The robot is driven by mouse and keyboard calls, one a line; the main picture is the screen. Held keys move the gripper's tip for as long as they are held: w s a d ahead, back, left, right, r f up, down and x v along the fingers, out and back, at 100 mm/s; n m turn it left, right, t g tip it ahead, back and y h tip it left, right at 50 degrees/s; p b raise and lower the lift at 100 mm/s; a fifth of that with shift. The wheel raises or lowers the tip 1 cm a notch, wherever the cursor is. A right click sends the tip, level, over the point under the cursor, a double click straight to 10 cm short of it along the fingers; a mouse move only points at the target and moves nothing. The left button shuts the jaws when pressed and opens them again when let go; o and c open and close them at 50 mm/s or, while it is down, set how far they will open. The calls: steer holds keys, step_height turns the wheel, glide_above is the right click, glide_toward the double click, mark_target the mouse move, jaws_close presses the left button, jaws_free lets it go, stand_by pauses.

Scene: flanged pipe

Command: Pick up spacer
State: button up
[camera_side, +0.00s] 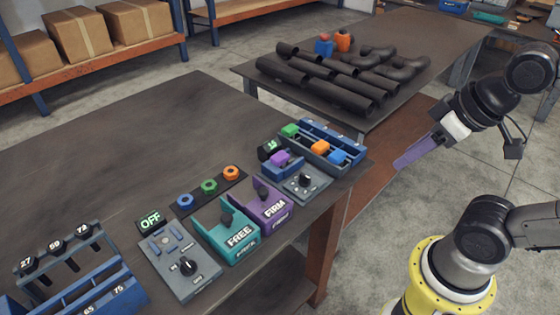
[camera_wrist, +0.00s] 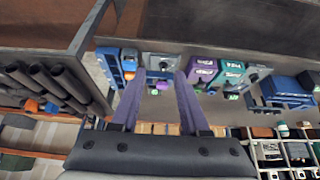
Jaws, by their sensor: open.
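No part is marked as the spacer, and I cannot tell which one it is. Candidates are small coloured blocks at the table's right end: a green block (camera_side: 290,131), an orange block (camera_side: 320,147) and a blue block (camera_side: 338,157) at the long blue tray (camera_side: 335,133), and a purple block (camera_side: 281,158) on a smaller blue holder. The purple block shows between my fingers in the wrist view (camera_wrist: 162,86), but well beyond them. My gripper (camera_side: 402,163) has long purple fingers and hangs off the table's right side, apart from everything. In the wrist view my gripper (camera_wrist: 159,78) is open and empty.
Dark pipes (camera_side: 330,85) lie on a second table. The near table's back left is clear.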

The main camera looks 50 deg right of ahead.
steer(key=shift+o, duration=0.8)
